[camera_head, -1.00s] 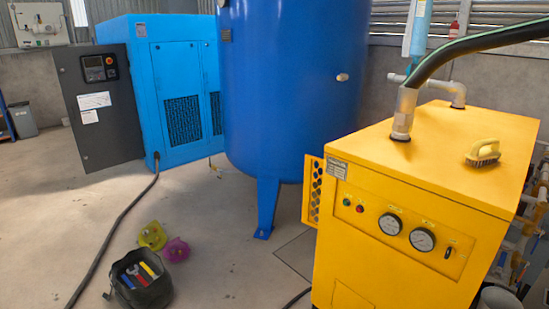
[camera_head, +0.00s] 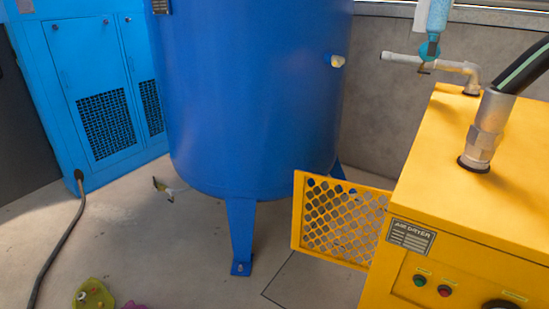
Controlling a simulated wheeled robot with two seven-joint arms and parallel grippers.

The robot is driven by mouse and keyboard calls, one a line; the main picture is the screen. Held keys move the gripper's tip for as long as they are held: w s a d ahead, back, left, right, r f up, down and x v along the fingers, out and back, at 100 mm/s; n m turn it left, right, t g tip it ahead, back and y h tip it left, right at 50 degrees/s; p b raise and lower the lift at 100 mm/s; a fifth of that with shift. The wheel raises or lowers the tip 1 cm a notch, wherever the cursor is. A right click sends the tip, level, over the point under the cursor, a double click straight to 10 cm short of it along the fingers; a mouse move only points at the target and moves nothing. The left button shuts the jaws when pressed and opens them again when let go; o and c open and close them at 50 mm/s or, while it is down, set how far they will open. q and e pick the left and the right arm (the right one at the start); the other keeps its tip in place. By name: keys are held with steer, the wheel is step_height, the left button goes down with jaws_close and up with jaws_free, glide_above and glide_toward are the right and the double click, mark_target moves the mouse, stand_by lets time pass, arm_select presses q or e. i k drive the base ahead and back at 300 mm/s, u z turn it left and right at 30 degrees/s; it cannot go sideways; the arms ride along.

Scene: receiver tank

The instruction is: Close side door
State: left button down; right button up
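A yellow perforated side door (camera_head: 340,222) stands open from the left side of the yellow air dryer (camera_head: 445,205). It sticks out to the left, in front of the blue tank's foot area, with the floor and tank showing through its holes. Its right edge meets the dryer beside the "AIR DRYER" label. The opening behind the door is hidden from this angle. Neither of my grippers shows in the head view.
A big blue tank (camera_head: 255,95) on legs stands left of the door. A blue cabinet (camera_head: 95,85) with a black cable (camera_head: 60,240) is at the left. Green and purple items (camera_head: 93,296) lie on the floor. A hose (camera_head: 520,75) rises from the dryer's top.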

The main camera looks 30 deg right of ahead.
mark_target(301, 187)
steer(key=i, duration=1.45)
steer(key=z, duration=0.95)
steer(key=i, duration=1.1)
steer(key=z, duration=1.75)
steer(key=i, duration=0.5)
steer(key=z, duration=0.05)
